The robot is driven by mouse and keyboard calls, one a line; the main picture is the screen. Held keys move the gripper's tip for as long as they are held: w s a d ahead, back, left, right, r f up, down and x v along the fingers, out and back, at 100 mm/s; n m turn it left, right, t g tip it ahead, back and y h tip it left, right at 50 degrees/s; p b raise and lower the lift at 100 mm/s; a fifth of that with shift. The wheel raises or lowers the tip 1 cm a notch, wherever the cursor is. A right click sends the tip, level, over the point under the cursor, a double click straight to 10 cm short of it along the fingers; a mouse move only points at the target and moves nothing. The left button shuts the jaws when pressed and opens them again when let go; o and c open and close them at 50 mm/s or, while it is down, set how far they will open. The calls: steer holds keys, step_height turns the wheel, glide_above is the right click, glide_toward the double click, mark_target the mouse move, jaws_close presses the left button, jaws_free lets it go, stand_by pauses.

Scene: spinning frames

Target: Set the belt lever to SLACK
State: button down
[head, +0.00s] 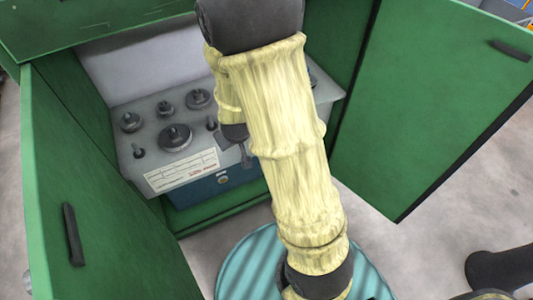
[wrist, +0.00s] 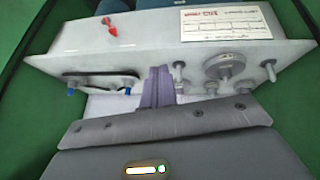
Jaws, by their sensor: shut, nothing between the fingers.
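The wrist view shows a small red lever or pointer (wrist: 110,27) on the grey panel (wrist: 150,35), tilted, near the panel's edge at upper left. I cannot read any SLACK mark. A black belt (wrist: 98,76) runs between two round pulleys with blue-tipped pegs, below the red part. My gripper (wrist: 160,72) is shut and empty over the panel, right of the belt and apart from the red part. In the head view my arm hides the belt and the red part, and most of my gripper.
The panel carries several dark knobs (head: 175,137) and a white label plate (head: 183,170), inside a green cabinet. Its left door (head: 55,190) and right door (head: 425,100) stand open. Small pegs and a round knob (wrist: 224,66) lie right of my gripper in the wrist view.

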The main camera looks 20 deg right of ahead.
steer(key=w+d+f+n+t+h+b, duration=0.2)
steer(key=f+n+t+h+b, duration=0.1)
steer(key=f+b, duration=0.5)
steer(key=w+d+f+n+t+h+b, duration=0.2)
steer(key=w+f+n+t+h+b, duration=0.1)
steer(key=f+b, duration=0.6)
steer(key=w+d+f+n+t+h+b, duration=0.2)
steer(key=f+b, duration=0.7)
steer(key=f, duration=0.5)
steer(key=n+t+h, duration=0.1)
steer(key=n+h, duration=0.1)
steer(key=shift+w+d+f+h, duration=0.2)
steer(key=shift+d+f+h, duration=0.05)
steer(key=shift+f+h, duration=0.15)
steer(key=shift+b, duration=0.3)
steer(key=s+d+b+x, duration=0.1)
steer(key=b+x, duration=0.3)
steer(key=x, duration=0.9)
steer(key=shift+s+d+r+b, duration=0.2)
steer(key=shift+s+d+b, duration=0.15)
steer(key=shift+s+d, duration=0.15)
steer(key=shift+w+r+p, duration=0.1)
steer(key=shift+r+p, duration=0.15)
steer(key=shift+p, duration=0.15)
